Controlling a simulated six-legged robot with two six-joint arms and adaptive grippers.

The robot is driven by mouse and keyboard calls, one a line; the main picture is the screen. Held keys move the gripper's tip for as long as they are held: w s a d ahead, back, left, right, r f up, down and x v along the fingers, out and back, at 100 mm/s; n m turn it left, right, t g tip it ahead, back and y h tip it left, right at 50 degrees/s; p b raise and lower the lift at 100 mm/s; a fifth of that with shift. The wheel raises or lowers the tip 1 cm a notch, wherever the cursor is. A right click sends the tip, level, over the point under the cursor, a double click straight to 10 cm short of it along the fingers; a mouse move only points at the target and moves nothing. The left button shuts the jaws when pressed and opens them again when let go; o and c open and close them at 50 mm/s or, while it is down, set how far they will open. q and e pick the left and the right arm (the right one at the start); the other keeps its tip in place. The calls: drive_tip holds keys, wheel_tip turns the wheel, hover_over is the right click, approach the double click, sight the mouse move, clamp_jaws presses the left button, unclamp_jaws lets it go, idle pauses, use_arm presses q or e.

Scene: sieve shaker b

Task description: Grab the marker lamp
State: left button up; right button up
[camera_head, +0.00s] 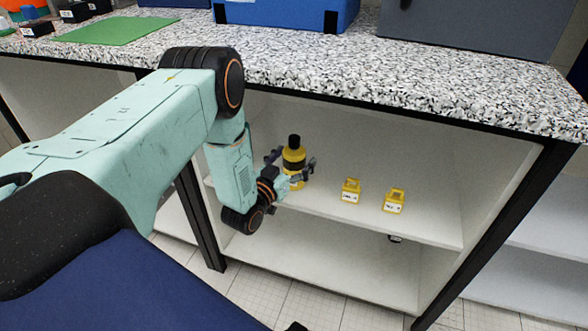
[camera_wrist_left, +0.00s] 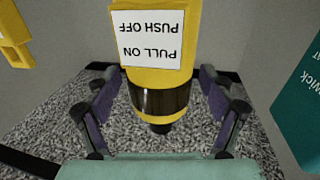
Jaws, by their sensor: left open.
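The marker lamp (camera_head: 294,158) is an upright yellow body with a black band and black top, standing on the upper shelf below the speckled counter. In the left wrist view the lamp (camera_wrist_left: 155,78) fills the middle, its white label reading "PULL ON PUSH OFF" upside down. My left gripper (camera_head: 292,166) is open at the lamp, with one finger on each side. In the left wrist view the fingers of my left gripper (camera_wrist_left: 158,100) flank the lamp's dark band, with gaps visible. My right gripper is not in view.
Two small yellow labelled blocks (camera_head: 350,191) (camera_head: 393,201) stand on the shelf to the lamp's right. The speckled counter (camera_head: 400,75) overhangs the shelf, with a blue case (camera_head: 285,12) on it. A teal labelled object (camera_wrist_left: 300,110) is at the right in the wrist view.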

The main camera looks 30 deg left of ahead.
use_arm(q)
drive_tip(key=c, duration=1.6)
